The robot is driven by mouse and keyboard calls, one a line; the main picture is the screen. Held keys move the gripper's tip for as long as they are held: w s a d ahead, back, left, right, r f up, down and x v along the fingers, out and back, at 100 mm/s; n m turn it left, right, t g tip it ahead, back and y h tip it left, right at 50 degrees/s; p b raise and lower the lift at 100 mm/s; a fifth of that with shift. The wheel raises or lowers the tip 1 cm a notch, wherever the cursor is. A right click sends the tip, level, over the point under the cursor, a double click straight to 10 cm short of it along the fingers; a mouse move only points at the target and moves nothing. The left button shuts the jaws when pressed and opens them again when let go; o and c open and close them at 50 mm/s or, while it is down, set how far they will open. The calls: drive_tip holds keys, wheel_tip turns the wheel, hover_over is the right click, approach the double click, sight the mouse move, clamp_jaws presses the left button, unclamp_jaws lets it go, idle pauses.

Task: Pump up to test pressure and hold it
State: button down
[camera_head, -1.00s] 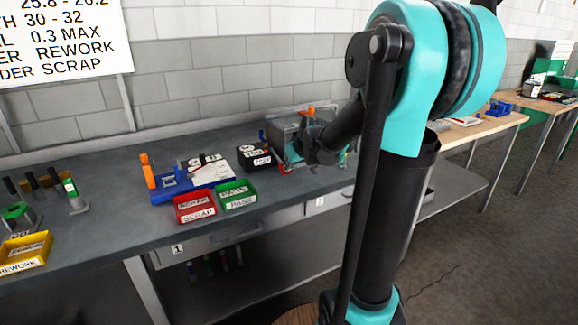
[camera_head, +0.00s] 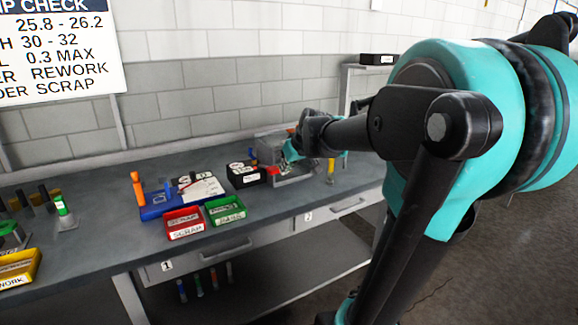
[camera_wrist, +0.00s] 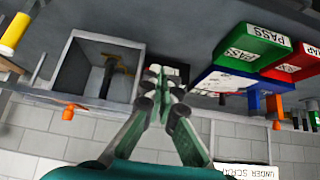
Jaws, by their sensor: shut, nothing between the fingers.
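A grey open-topped metal box (camera_head: 268,150) stands at the back of the bench; the wrist view shows inside it (camera_wrist: 85,75) a dark fitting with a brass-coloured bar (camera_wrist: 115,63). An orange knob (camera_wrist: 68,112) is on the box's rim side. A yellow cylinder (camera_head: 331,168) stands to its right and also shows in the wrist view (camera_wrist: 14,33). My gripper (camera_head: 290,152) is beside the box, its fingers (camera_wrist: 163,88) shut and empty. In the wrist view the fingertips overlap a dark white-labelled box (camera_head: 246,174). I cannot tell whether they touch it. No pressure reading is legible.
A red scrap tray (camera_head: 184,224) and a green pass tray (camera_head: 225,211) lie at the bench front. Behind them is a blue fixture (camera_head: 160,204) with an orange handle. A yellow rework tray (camera_head: 18,268) is at the far left. Bare bench (camera_head: 105,215) lies between.

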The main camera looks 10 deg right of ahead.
drive_tip(key=v, duration=0.3)
drive_tip(key=shift+s+f, duration=0.1)
idle(1.6)
